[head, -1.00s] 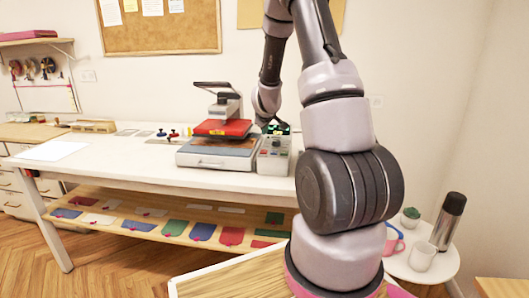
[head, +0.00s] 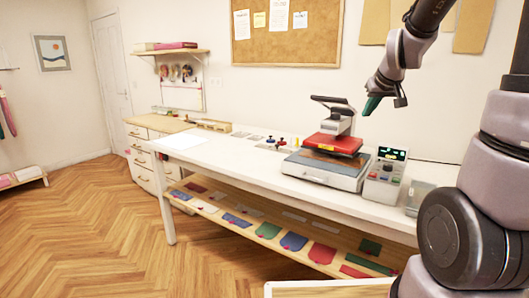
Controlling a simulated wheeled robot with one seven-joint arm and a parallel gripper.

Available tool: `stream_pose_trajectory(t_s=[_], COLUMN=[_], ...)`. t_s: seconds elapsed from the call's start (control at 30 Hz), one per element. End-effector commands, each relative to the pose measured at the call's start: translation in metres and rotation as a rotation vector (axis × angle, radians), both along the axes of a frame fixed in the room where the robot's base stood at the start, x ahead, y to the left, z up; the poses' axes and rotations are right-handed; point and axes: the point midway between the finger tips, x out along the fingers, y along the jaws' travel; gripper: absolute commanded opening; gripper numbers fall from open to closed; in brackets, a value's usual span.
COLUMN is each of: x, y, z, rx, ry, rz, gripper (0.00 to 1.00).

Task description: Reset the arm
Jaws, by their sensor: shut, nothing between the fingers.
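My gripper (head: 384,103) hangs in the air at the upper right, above and behind the control box of the heat press. Its green-tipped fingers are shut and hold nothing. My arm comes in from the right edge and bends down to the gripper. The heat press (head: 330,150) stands on the white table with its red upper plate raised above the grey base. Its control box (head: 385,170) with a lit display stands at its right side. The gripper is apart from both.
The white table (head: 225,165) has a lower wooden shelf (head: 205,205) with several coloured fabric pieces. A white sheet (head: 178,141) and small stamps lie on the tabletop. A clear bin (head: 418,197) stands right of the control box. The wooden floor (head: 90,220) at left is open.

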Motion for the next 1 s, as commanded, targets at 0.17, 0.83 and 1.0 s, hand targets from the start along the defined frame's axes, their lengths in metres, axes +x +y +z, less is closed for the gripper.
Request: stream_pose_trajectory(t_s=[0.17,0.83,1.0], x=[-0.062,-0.234,-0.234], y=[0.028,0.067,0.067], z=[0.038,0.068,0.068], rx=[0.131,0.409,0.41], ry=[0.022,0.155,0.156], rz=[-0.051,-0.259,-0.26], gripper=[0.0,0.0,0.0])
